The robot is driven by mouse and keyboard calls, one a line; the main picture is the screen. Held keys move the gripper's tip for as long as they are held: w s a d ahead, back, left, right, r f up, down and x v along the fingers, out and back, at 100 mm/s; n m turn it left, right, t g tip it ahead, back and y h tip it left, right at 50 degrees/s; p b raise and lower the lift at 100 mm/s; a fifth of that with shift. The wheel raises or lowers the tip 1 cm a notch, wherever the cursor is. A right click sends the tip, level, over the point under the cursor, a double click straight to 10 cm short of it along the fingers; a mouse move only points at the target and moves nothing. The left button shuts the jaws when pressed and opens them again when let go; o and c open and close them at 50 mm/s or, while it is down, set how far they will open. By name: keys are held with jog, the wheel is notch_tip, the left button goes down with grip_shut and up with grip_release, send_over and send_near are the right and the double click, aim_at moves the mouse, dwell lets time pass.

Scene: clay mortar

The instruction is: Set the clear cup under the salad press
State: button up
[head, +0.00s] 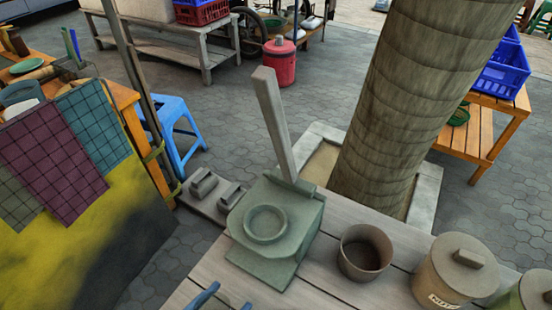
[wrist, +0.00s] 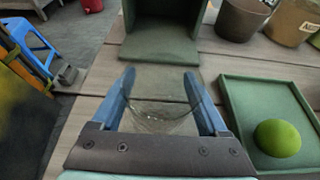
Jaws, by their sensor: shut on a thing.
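The salad press (head: 275,228) is a grey-green block on the plank table, with a round ring on top and a long lever raised. In the wrist view, its open-fronted body (wrist: 163,14) and flat base plate (wrist: 160,45) are straight ahead of my gripper (wrist: 160,78). My blue fingers are shut on the clear cup (wrist: 160,118), a see-through glass bowl shape held between them. The cup is short of the press and appears apart from it. In the head view only the tips of my gripper (head: 224,300) show at the bottom edge; I cannot make out the cup there.
A green tray (wrist: 233,100) with a green lime (wrist: 277,138) lies to the right of my gripper. A brown pot (head: 365,252) and a lidded canister (head: 455,270) stand right of the press. Small grey blocks (head: 204,184) sit at the left. A thick trunk (head: 410,110) rises behind the table.

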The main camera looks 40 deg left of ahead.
jog(key=w+a, duration=0.1)
jog(key=w, duration=0.4)
jog(key=w+a, duration=0.1)
jog(key=w, duration=0.5)
jog(key=w+a, duration=0.2)
jog(key=w, duration=0.3)
jog(key=shift+w+r, duration=0.15)
jog(key=shift+w, duration=0.05)
jog(key=shift+w+f, duration=0.25)
jog(key=shift+w, duration=0.05)
jog(key=shift+s+f, duration=0.1)
jog(key=shift+f, duration=0.2)
jog(key=o, duration=1.4)
jog(key=shift+r, duration=0.2)
jog(key=p+v, duration=0.1)
jog(key=v, duration=1.1)
jog(key=shift+s+f, duration=0.1)
jog(key=shift+s, duration=0.05)
